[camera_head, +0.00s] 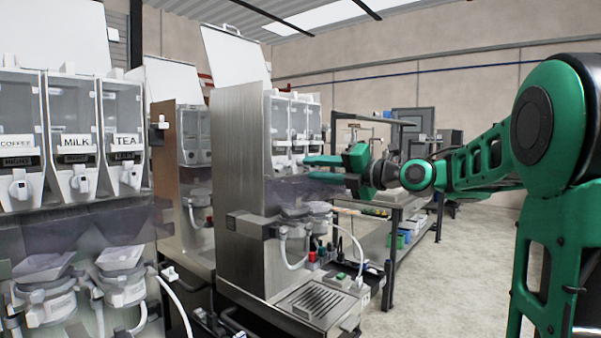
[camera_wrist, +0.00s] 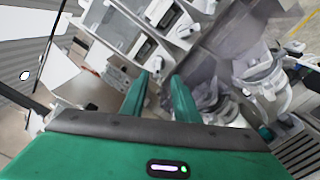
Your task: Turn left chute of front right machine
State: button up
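The front right machine (camera_head: 243,160) is a tall brushed-metal dispenser in the middle of the head view. Its clear canisters (camera_head: 292,118) sit high on its front, and my gripper and the purple-tinted panel partly cover the area below them. My gripper (camera_head: 309,168) is level in front of this machine, its fingers pointing left. In the wrist view my gripper (camera_wrist: 160,77) shows two green fingers spread apart, with nothing clearly held. White chutes (camera_wrist: 184,27) show beyond the fingertips, one near the gap between them. I cannot tell for certain which is the left chute.
A nearer machine with COFFEE, MILK and TEA canisters (camera_head: 75,130) stands at the left. Another machine (camera_head: 182,160) stands behind. White mixing bowls (camera_head: 305,222) and a drip grate (camera_head: 310,300) are below my gripper. The floor (camera_head: 460,265) at right is clear.

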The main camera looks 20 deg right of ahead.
jog(key=shift+v, duration=2.05)
jog(key=shift+f, duration=0.1)
jog(key=s+d+f+m+g+h, duration=0.2)
jog(key=s+f+m+g+h, duration=0.3)
jog(key=f+m, duration=0.55)
jog(key=s+d+f+m+g+h, duration=0.2)
jog(key=s+f+m, duration=0.55)
jog(key=f, duration=0.55)
jog(key=s+d+f+m+g+h, duration=0.1)
jog(key=s+f+m+g, duration=0.3)
jog(key=s+m, duration=0.5)
jog(key=s+d+f+m+g, duration=0.1)
jog(key=s+f+m+g, duration=0.3)
jog(key=s+f+m, duration=0.4)
jog(key=s+m, duration=0.1)
jog(key=s, duration=0.6)
jog(key=shift+s+g+h, duration=0.2)
jog(key=shift+g+h, duration=0.1)
jog(key=shift+h, duration=0.1)
